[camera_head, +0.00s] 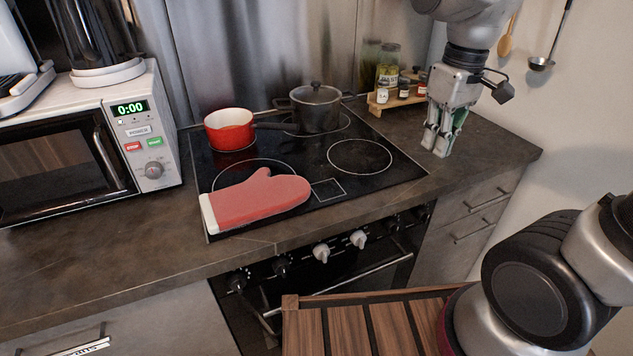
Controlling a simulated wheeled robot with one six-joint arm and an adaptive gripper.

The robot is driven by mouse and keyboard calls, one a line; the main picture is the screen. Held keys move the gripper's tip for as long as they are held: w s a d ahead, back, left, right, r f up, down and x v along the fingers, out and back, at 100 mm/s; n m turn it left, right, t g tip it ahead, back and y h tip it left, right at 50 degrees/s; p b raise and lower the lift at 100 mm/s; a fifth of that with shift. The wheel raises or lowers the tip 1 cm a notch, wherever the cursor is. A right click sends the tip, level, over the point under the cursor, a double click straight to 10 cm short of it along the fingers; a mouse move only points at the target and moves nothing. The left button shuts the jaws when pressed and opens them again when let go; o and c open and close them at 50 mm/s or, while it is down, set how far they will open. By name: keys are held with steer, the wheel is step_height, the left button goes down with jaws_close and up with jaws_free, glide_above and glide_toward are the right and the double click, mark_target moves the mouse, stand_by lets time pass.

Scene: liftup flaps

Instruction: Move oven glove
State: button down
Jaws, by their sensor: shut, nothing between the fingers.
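A red oven glove (262,198) with a white cuff lies flat on the front left of the black cooktop (378,184), partly over a burner ring. Its thumb points up and its cuff reaches the cooktop's left front corner. My gripper (436,147) hangs pointing down above or near the counter, right of the cooktop. Its fingers are shut with nothing between them. It is well apart from the glove, to the right.
A red pan (230,129) and a dark lidded pot (315,106) stand at the cooktop's back. A wooden rack (378,106) with jars is behind my gripper. A microwave (148,139) stands on the left. The counter (480,148) right of my gripper is clear.

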mark_target(322, 191)
steer(key=w+a+f+n, duration=0.3)
steer(key=w+a+n, duration=0.3)
steer(key=a+n, duration=0.2)
steer(key=w+a+f+n, duration=0.3)
steer(key=w+a+n, duration=0.2)
steer(key=a+n, duration=0.3)
steer(key=shift+n+g, duration=0.3)
step_height(322, 191, down, 10)
steer(key=shift+a+f, duration=0.1)
steer(key=a, duration=0.2)
steer(key=shift+s+a, duration=0.3)
steer(key=shift+s, duration=0.1)
steer(key=shift+s+a, duration=0.25)
steer(key=shift+a, duration=0.35)
steer(key=shift+a, duration=0.1)
steer(key=s+a, duration=0.3)
steer(key=a, duration=0.6)
steer(key=s+a, duration=0.4)
steer(key=a, duration=0.6)
steer(key=s+a, duration=0.3)
steer(key=a, duration=0.7)
steer(key=shift+s+a, duration=0.2)
steer(key=shift+s, duration=0.15)
